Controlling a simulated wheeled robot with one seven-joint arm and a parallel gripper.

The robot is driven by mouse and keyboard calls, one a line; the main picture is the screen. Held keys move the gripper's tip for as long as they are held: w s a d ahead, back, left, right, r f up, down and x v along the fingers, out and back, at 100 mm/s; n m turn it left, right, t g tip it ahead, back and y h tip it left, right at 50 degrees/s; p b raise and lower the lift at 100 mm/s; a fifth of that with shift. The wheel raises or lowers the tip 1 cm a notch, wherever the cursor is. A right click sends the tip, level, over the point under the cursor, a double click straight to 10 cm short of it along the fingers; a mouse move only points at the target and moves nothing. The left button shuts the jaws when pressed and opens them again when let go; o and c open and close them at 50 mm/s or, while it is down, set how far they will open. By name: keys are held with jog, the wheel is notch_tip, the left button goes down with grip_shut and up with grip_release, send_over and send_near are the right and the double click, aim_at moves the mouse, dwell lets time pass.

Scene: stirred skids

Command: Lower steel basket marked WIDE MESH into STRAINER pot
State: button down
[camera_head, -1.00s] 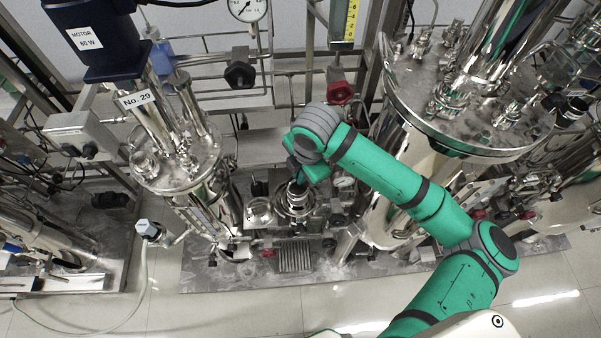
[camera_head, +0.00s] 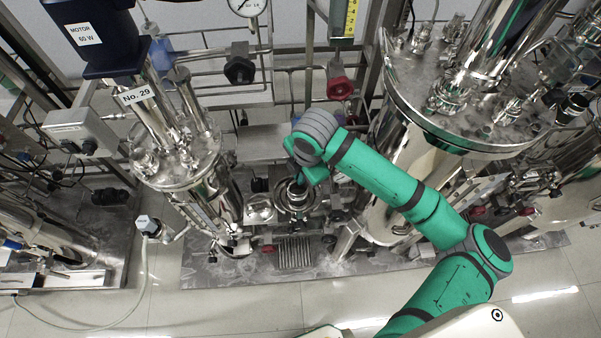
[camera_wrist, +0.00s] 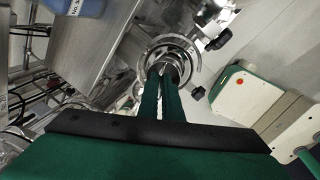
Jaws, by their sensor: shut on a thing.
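My gripper (camera_wrist: 166,80) is shut on a small round steel piece, which I take to be the basket (camera_wrist: 176,68). The basket also shows in the head view (camera_head: 297,189), just below my gripper. A round steel pot with a wide flange (camera_wrist: 193,53) surrounds the basket in the wrist view. In the head view the pot (camera_head: 297,209) stands under my gripper, in front of the pipe rack. I cannot tell how deep the basket sits in it. No WIDE MESH or STRAINER lettering is readable, and my fingers hide part of the basket.
A lidded steel vessel (camera_head: 178,165) marked No. 29 stands left, and a larger vessel (camera_head: 440,110) right. A small steel pot (camera_head: 259,209) sits close beside the pot. A red knob (camera_head: 340,88) and black knob (camera_head: 239,70) stick out behind. The front floor is open.

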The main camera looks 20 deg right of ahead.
jog(key=shift+f, duration=5.45)
jog(key=c, duration=1.9)
grip_release()
jog(key=shift+o, duration=0.2)
jog(key=shift+r, duration=0.1)
jog(key=r, duration=0.3)
jog(key=s+r, duration=0.1)
jog(key=r, duration=0.3)
jog(key=s+r, duration=0.1)
jog(key=r, duration=0.2)
jog(key=shift+d+r, duration=0.25)
